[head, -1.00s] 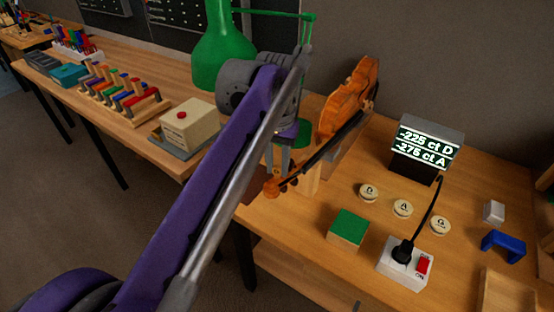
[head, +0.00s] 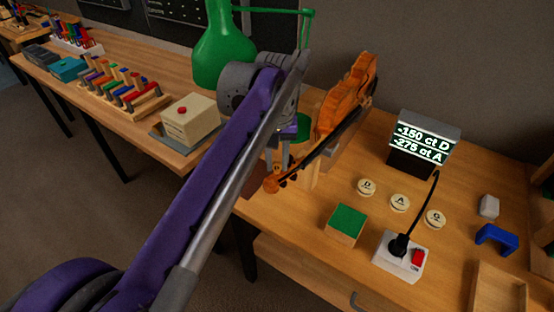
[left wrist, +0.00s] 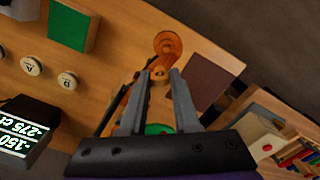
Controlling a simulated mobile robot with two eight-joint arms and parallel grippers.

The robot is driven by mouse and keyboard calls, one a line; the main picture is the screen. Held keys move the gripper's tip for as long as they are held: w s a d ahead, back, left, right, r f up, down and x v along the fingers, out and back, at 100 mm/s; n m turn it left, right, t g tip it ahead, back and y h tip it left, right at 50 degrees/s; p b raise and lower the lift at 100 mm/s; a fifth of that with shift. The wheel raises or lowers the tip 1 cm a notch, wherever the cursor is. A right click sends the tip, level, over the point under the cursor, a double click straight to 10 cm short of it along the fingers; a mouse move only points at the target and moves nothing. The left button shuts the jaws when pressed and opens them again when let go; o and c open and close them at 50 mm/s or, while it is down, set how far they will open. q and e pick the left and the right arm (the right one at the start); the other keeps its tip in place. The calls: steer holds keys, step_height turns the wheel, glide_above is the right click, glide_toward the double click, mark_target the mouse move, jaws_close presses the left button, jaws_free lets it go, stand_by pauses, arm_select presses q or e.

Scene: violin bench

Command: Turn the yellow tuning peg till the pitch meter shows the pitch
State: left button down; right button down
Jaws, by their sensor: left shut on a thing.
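The orange violin (head: 343,100) stands tilted on the bench, its neck sloping down to the scroll at the lower left. In the left wrist view the scroll (left wrist: 167,43) shows just beyond my fingertips. My left gripper (head: 279,167) is at the pegbox, its fingers (left wrist: 158,74) on either side of it and shut on a peg. The fingers hide most of that peg, so its yellow colour does not show clearly. The pitch meter (head: 405,165) reads -150 ct D and -275 ct A; it is also partly in the left wrist view (left wrist: 40,150). My right gripper is out of view.
Discs marked D (head: 366,187), A (head: 399,202) and G (head: 434,219) lie before the meter. A green-topped block (head: 346,222), a switch box with a cable (head: 409,266) and a blue bracket (head: 497,238) are nearby.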

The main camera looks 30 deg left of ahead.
mark_target(277, 162)
arm_select(q)
steer(key=c, duration=0.6)
jaws_free()
steer(key=shift+c, duration=0.2)
step_height(277, 162, up, 11)
steer(key=p, duration=0.1)
stand_by(1.1)
